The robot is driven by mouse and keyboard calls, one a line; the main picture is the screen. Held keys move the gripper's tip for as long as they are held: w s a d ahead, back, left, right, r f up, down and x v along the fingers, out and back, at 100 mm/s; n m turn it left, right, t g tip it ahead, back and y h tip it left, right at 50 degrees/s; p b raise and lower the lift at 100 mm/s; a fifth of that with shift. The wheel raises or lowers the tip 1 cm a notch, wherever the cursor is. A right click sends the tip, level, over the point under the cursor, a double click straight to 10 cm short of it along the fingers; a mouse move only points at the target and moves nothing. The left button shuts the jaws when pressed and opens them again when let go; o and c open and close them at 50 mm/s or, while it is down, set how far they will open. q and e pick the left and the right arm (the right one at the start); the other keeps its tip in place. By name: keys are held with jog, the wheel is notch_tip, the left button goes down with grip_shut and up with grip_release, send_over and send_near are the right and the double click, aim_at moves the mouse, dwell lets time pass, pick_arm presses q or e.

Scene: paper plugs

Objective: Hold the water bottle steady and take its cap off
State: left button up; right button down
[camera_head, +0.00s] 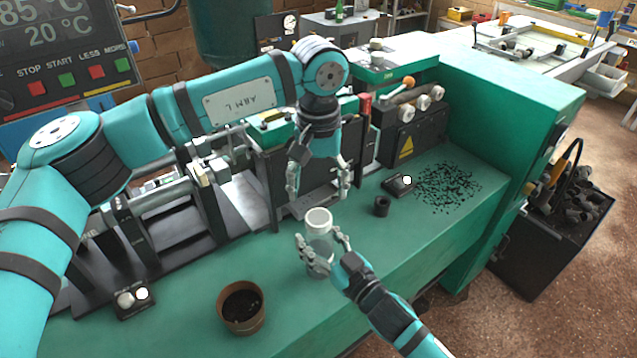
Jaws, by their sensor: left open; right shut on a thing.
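The water bottle (320,240) is clear and stands upright on the green bench, with a pale cap (318,217) on its top. My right gripper (322,252) is shut around the bottle's body from the front right, and its fingers hide part of the lower bottle. My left gripper (318,196) hangs above the cap, pointing down. Its fingers are spread apart and empty, with a small gap visible between them and the cap.
A brown pot of dark soil (241,307) stands at the front left. A small black cylinder (382,206) and a black box with a white knob (397,185) lie right of the bottle. Dark scraps (447,187) cover the bench further right. Machinery (300,165) stands close behind.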

aim_at(318, 217)
pick_arm(q)
jog(key=m, duration=0.5)
jog(key=shift+f, duration=0.15)
notch_tip(318, 217, down, 8)
jog(key=shift+r, duration=0.15)
